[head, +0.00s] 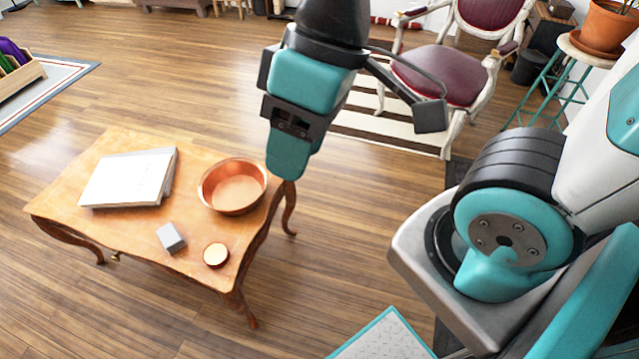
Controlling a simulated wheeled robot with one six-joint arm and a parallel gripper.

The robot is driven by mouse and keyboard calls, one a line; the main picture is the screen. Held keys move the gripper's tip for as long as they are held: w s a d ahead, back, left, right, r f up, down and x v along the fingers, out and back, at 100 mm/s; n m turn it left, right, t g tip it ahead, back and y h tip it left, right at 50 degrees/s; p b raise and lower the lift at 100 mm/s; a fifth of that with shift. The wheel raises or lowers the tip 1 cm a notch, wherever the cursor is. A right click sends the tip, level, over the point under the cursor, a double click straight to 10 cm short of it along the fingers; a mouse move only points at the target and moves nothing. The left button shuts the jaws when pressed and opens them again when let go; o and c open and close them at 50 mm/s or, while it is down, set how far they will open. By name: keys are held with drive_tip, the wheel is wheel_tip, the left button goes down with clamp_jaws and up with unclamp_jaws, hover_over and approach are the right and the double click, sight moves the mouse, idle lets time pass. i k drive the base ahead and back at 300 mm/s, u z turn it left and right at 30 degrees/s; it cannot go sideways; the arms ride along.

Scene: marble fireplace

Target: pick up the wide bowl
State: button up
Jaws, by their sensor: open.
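The wide bowl (233,187) is a copper-coloured, shallow round bowl. It sits upright and looks empty, near the right edge of a small wooden table (120,222). My gripper (290,160) hangs above and to the right of the bowl in the picture, pointing down. It is apart from the bowl, and its jaws are seen mostly from the side. Nothing shows between them.
A white book (128,178), a grey block (170,238) and a small copper dish (215,255) are on the table. A red-seated chair (445,75) stands on a striped rug behind. Wooden floor (340,230) right of the table is clear.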

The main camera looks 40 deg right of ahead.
sight(234, 186)
drive_tip(key=z, duration=0.25)
drive_tip(key=k, duration=0.45)
drive_tip(key=z, duration=0.05)
drive_tip(key=i, duration=1.4)
drive_tip(key=u, duration=0.6)
drive_tip(key=k, duration=0.85)
drive_tip(key=u, duration=0.8)
drive_tip(key=i, duration=0.5)
